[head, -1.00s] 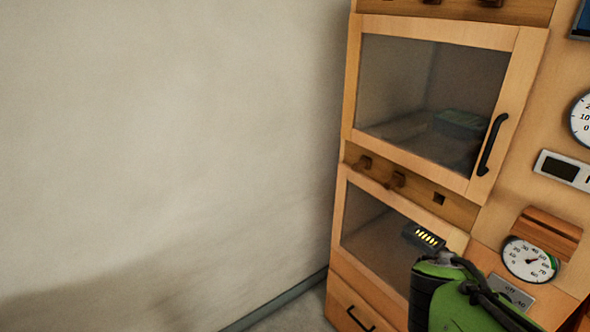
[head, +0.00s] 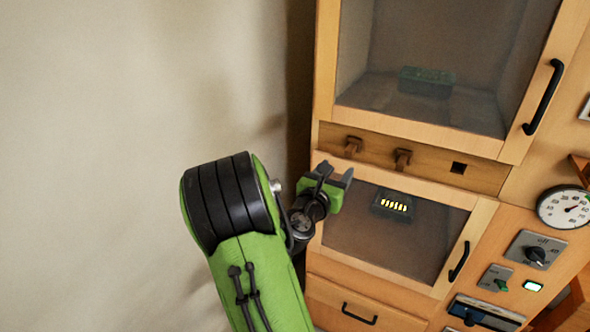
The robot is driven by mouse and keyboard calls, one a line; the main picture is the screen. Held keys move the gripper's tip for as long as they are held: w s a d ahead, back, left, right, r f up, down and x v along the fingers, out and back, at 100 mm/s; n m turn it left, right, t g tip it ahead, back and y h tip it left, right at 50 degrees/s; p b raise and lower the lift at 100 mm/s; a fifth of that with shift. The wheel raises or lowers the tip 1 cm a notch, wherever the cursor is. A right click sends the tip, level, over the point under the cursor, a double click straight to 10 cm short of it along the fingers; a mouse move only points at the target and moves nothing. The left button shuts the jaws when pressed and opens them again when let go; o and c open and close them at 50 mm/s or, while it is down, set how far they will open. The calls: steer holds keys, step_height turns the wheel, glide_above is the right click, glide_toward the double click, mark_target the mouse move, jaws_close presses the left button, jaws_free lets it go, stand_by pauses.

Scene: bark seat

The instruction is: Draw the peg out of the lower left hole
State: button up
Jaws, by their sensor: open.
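A brown wooden peg (head: 353,146) sticks out of the left hole in the wooden strip (head: 428,162) between the two glass doors. A second peg (head: 402,158) sits in the middle of that strip, and the square hole (head: 459,168) at the right is empty. My gripper (head: 336,175), green with dark fingers, is open and empty. In the picture it is just below and slightly left of the left peg, in front of the lower door. It looks apart from the peg; the depth between them is hard to judge.
The upper glass door (head: 425,70) has a black handle (head: 543,97) and a green box (head: 427,81) behind it. The lower glass door (head: 400,235) hangs below the strip. A dial (head: 564,208) and switches are at right. A bare wall (head: 110,150) fills the left.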

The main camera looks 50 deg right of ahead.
mark_target(347, 155)
steer(key=d+p, duration=0.2)
steer(key=d, duration=0.1)
steer(key=w+d+p, duration=0.1)
steer(key=d+p, duration=0.1)
steer(key=d, duration=0.1)
steer(key=d+p, duration=0.2)
steer(key=d, duration=0.2)
steer(key=shift+w+d+r+p, duration=0.1)
steer(key=shift+w+r+p, duration=0.2)
steer(key=shift+p, duration=0.1)
steer(key=shift+d+f, duration=0.2)
steer(key=shift+d, duration=0.2)
steer(key=c, duration=0.9)
steer(key=a+b, duration=0.1)
steer(key=a, duration=0.2)
steer(key=s+a+b, duration=0.1)
steer(key=a+b, duration=0.1)
steer(key=a, duration=0.2)
steer(key=a+b, duration=0.2)
steer(key=a, duration=0.1)
steer(key=shift+s+a, duration=0.2)
steer(key=shift+s, duration=0.1)
steer(key=shift+c, duration=0.2)
